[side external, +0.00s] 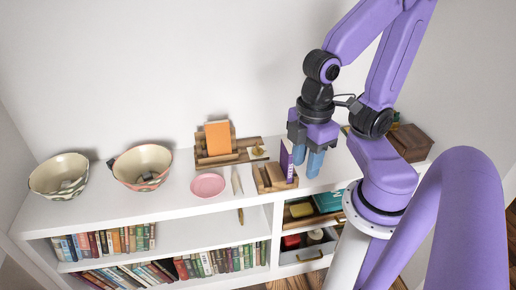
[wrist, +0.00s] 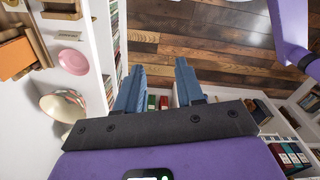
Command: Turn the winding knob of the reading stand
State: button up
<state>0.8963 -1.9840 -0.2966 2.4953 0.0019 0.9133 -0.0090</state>
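The wooden reading stand (side external: 214,157) is on the white shelf top near the wall, with an orange book (side external: 217,136) leaning upright on it. A small brass-coloured piece (side external: 257,151) sits at the stand's right end; it is too small to tell if it is the winding knob. In the wrist view the orange book (wrist: 14,59) and part of the wooden stand (wrist: 37,44) show at the left edge. My gripper (side external: 308,164) has blue fingers pointing down, to the right of the stand and apart from it. The wrist view shows the fingers (wrist: 158,88) spread with nothing between them.
A wooden holder (side external: 271,178) with a purple book (side external: 287,161) stands close left of my gripper. A dark wooden box (side external: 410,142) is behind my arm. Books fill the lower shelves.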

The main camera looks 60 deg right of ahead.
jog(key=o, duration=0.6)
jog(key=w, duration=0.1)
jog(key=w+a, duration=0.1)
jog(key=w, duration=0.1)
jog(key=shift+w, duration=0.2)
jog(key=w+d+f+m, duration=0.2)
jog(key=w+d, duration=0.1)
jog(key=w, duration=1.2)
jog(key=m, duration=0.2)
send_over(258, 149)
jog(key=w+d, duration=0.1)
jog(key=d, duration=0.1)
notch_tip(258, 149, down, 12)
notch_tip(258, 149, down, 17)
jog(key=shift+w+r, duration=0.15)
